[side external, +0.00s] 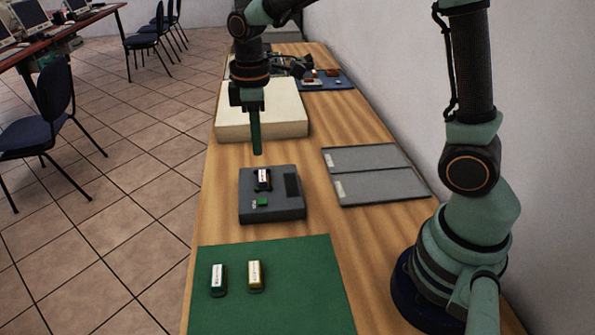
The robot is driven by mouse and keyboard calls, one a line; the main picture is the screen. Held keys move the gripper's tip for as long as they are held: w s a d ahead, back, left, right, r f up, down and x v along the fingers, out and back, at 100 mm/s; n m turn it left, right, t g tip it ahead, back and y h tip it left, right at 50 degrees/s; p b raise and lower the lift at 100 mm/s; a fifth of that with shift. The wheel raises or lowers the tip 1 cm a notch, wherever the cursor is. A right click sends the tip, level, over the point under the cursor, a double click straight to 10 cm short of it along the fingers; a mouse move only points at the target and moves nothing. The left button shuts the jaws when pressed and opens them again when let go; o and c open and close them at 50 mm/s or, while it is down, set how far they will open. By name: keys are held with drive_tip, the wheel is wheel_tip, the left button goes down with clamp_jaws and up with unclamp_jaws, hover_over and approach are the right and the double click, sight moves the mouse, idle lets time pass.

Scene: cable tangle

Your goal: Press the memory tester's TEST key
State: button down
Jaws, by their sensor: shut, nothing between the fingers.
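The memory tester (282,211) is a dark grey box in the middle of the bench. A green key (263,202) sits near its front edge, with small lettering beside it that is too small to read. A small module with a white label (264,176) sits in the socket on the tester's top. A dark panel is at the tester's right. My gripper (256,152) points straight down with its green fingers together. It appears above and behind the tester, apart from it, with nothing held.
A green mat (308,290) in front bears a white-labelled module (218,280) and a yellowish module (255,276). A grey two-part tray (385,187) lies right of the tester. A thick cream block (290,128) and a blue mat (345,78) with small parts are behind.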

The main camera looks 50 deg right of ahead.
sight(263, 201)
wheel_tip(263, 201, down, 13)
drive_tip(key=shift+r, duration=0.15)
idle(0.4)
drive_tip(key=shift+s+f, duration=0.15)
drive_tip(key=shift+f, duration=0.95)
wheel_tip(263, 201, up, 15)
drive_tip(key=shift+w, duration=0.35)
drive_tip(key=s+d+r+m+t, duration=0.4)
drive_tip(key=s+r+m, duration=0.3)
drive_tip(key=s+m, duration=0.2)
drive_tip(key=s+t, duration=0.1)
drive_tip(key=s, duration=0.1)
drive_tip(key=shift+s+r+t, duration=0.15)
drive_tip(key=shift+s+t, duration=0.15)
